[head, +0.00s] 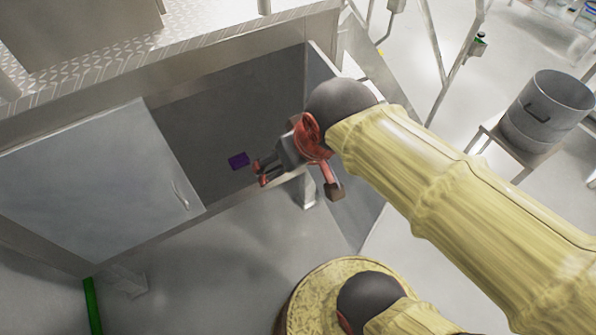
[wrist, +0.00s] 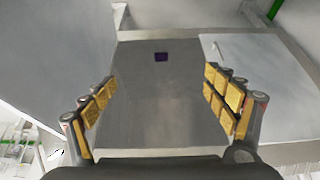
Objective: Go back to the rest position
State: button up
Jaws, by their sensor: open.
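My gripper (head: 258,173) is at the end of my yellow-sleeved arm, over the front edge of a grey metal cabinet or trough. In the wrist view its two padded fingers (wrist: 168,103) stand wide apart, with nothing between them. A small purple block (head: 238,160) lies on the grey surface inside the cabinet, just left of the fingertips in the head view and apart from them. In the wrist view the purple block (wrist: 161,57) lies beyond the fingertips, near the far end of the grey surface.
A metal door panel (head: 95,180) with a handle covers the cabinet's left part. A tread-plate platform (head: 130,50) runs above it. A steel pot (head: 545,110) stands on a stand at the right. A green pole (head: 92,305) is at lower left. Open floor lies below the cabinet.

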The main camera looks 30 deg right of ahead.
jog(key=s, duration=0.3)
jog(key=shift+f, duration=0.25)
jog(key=shift+r+p, duration=0.8)
jog(key=shift+r, duration=0.05)
jog(key=shift+f, duration=0.15)
jog(key=shift+c, duration=0.4)
